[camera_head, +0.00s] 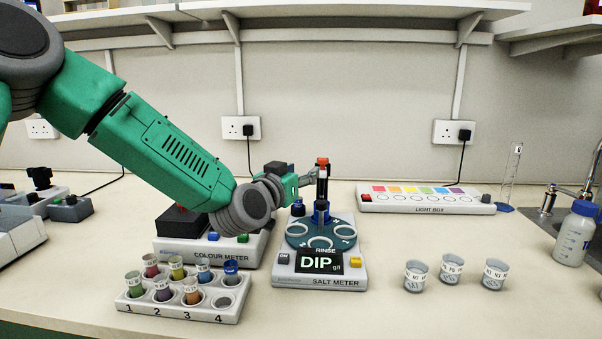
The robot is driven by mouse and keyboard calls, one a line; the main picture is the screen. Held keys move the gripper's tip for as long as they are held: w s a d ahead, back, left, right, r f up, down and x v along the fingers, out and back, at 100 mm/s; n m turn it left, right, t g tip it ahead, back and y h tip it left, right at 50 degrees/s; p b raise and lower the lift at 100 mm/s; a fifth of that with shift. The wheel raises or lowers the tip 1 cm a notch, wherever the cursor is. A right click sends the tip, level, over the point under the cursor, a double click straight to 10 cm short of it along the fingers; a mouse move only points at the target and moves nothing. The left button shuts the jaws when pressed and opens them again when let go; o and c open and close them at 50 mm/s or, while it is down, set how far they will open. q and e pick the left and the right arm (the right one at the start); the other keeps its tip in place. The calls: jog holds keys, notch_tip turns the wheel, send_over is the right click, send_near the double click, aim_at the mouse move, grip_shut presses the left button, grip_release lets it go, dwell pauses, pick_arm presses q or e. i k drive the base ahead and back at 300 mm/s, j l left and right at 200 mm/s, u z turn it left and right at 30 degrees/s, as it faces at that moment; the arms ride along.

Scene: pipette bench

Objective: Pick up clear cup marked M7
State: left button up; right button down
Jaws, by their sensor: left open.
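Three clear cups with white printed labels stand upright on the bench at right: a left cup (415,276), a middle cup (451,268) and a right cup (495,274). The lettering is too small for me to tell surely which reads M7. My left gripper (312,177) is open, beside the upright probe (322,190) of the salt meter (318,275). It is well to the left of the three cups and higher than them. Whether it touches the probe I cannot tell. My right gripper is out of view.
A numbered rack (180,312) holds several small cups with coloured contents. Behind it is the colour meter (205,252). A light box (425,201) and a glass cylinder (511,178) stand at the back, a wash bottle (575,236) at right. Bench around the three cups is clear.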

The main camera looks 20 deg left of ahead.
aim_at(415, 276)
jog(key=k+j, duration=0.1)
jog(key=k, duration=0.9)
